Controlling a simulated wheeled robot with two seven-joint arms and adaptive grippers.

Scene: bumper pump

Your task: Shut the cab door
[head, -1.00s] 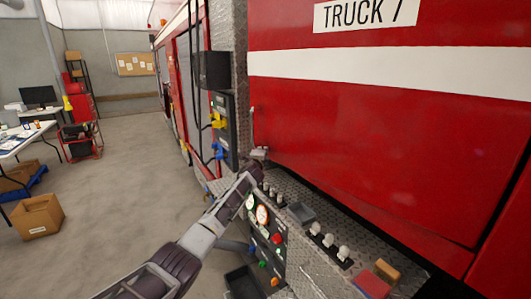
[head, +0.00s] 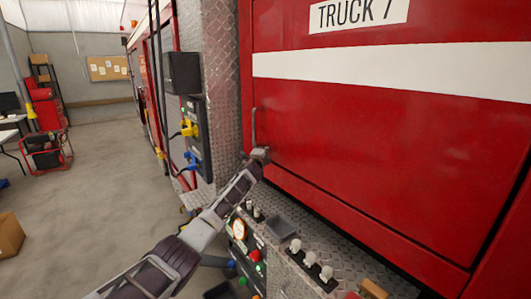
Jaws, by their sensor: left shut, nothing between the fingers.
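The large red door panel (head: 380,150), with a white stripe and a "TRUCK 7" sign (head: 358,13), fills the right of the head view. I take it to be the cab door. A slim upright handle (head: 254,126) sits near its left edge. I cannot tell whether the door is fully shut or slightly ajar. My left gripper (head: 260,154) is shut and empty, just below the handle at the door's lower left corner. It looks very close to the panel, but contact cannot be told. My right gripper is not in view.
Below the door is a diamond-plate deck (head: 345,262) with levers (head: 310,258) and a pump panel with a gauge (head: 239,229). A black box (head: 183,72) and yellow fitting (head: 189,129) stick out on the left.

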